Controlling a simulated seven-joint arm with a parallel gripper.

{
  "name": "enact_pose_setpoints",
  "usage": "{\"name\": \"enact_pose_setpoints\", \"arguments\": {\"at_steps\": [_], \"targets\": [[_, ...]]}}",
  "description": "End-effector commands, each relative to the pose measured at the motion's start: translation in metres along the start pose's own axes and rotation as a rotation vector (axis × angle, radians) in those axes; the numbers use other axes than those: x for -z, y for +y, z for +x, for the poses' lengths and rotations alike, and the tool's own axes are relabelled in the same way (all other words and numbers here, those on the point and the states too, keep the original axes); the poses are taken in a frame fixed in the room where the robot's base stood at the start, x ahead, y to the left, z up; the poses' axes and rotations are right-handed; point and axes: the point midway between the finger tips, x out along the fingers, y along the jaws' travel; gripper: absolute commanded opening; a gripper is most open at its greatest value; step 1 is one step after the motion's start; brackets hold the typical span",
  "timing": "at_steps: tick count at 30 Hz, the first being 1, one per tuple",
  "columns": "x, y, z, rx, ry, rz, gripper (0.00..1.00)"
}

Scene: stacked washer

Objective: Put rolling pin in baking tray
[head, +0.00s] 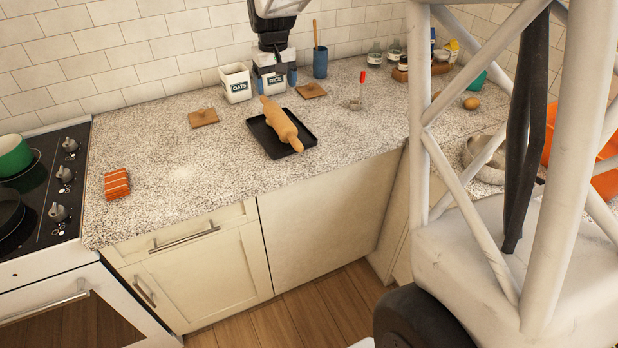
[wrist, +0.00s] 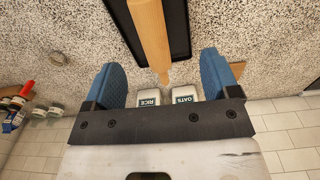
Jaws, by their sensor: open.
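The wooden rolling pin (head: 281,124) lies lengthwise across the black baking tray (head: 262,137) on the granite counter. Its back handle reaches past the tray's back edge. In the wrist view the pin (wrist: 149,32) is at the top, over the dark tray (wrist: 179,32), with its handle pointing toward the space between my fingers. My gripper (head: 277,82) is open and empty, with blue fingertips. It is above the back of the counter, behind the pin and in front of the canisters. Its fingers also show in the wrist view (wrist: 163,82), apart from the pin.
White canisters marked OATS (head: 236,83) and RICE (head: 273,82) stand behind the tray.

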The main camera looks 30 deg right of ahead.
Motion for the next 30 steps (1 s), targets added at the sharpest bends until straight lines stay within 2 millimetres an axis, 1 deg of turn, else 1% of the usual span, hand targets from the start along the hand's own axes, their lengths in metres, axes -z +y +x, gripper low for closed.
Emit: {"name": "enact_pose_setpoints", "arguments": {"at_steps": [1, 3, 7, 13, 18, 23, 24, 30], "targets": [[-0.015, -0.005, -0.009, -0.002, 0.01, 0.0, 0.81], [-0.035, -0.012, -0.018, -0.003, 0.021, 0.001, 0.81], [-0.073, -0.025, -0.032, -0.006, 0.041, 0.001, 0.81], [-0.132, -0.041, -0.047, -0.008, 0.07, 0.005, 0.81], [-0.183, -0.053, -0.053, -0.009, 0.095, 0.007, 0.81], [-0.231, -0.063, -0.055, -0.01, 0.12, 0.008, 0.81], [-0.243, -0.066, -0.054, -0.01, 0.126, 0.008, 0.81], [-0.302, -0.075, -0.048, -0.009, 0.156, 0.012, 0.81]]}}
